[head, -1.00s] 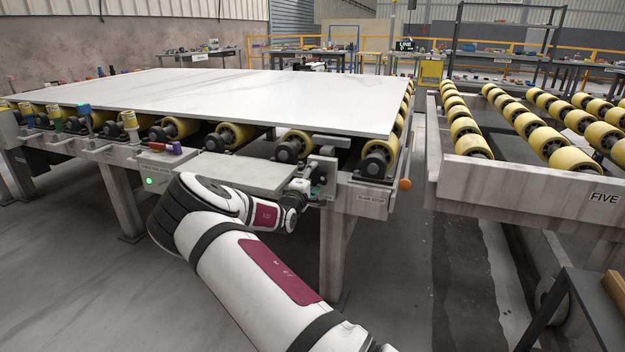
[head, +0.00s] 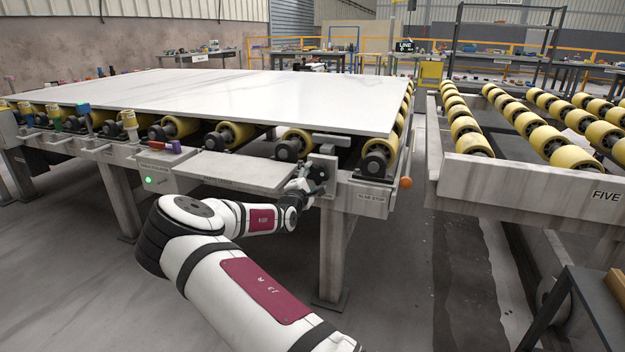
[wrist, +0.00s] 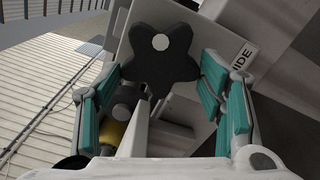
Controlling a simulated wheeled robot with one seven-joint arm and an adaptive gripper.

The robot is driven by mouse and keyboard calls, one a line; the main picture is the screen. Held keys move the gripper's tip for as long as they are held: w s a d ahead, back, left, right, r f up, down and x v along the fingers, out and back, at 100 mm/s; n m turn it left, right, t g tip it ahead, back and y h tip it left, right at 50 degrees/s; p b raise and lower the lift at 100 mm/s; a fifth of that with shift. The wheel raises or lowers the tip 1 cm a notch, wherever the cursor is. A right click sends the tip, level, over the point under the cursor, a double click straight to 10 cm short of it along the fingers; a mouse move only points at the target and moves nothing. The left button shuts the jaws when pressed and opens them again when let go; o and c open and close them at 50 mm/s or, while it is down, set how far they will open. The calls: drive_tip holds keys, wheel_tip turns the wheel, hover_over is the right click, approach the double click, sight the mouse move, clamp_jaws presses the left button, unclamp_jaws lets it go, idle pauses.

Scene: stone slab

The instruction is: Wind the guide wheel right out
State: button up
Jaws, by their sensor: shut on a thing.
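The guide wheel (wrist: 160,68) is a dark lobed knob with a pale round centre. It shows in the upper middle of the wrist view, in front of a pale plate with a partly hidden label ending in "IDE". My gripper (wrist: 158,76) has its teal-padded fingers on the left and right sides of the wheel, shut on it. In the head view my gripper (head: 304,184) is at the front edge of the slab table, near its right corner. The wheel is small and dark there, and its lobes cannot be made out.
A large white slab (head: 260,95) lies on yellow rollers. A grey shelf (head: 232,172) juts out left of my gripper, and a table leg (head: 333,250) stands below. An orange knob (head: 405,183) is to the right. The floor in front is open.

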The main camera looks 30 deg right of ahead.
drive_tip(key=shift+f, duration=0.1)
drive_tip(key=o, duration=1.2)
drive_tip(key=shift+c, duration=0.2)
drive_tip(key=v, duration=1.2)
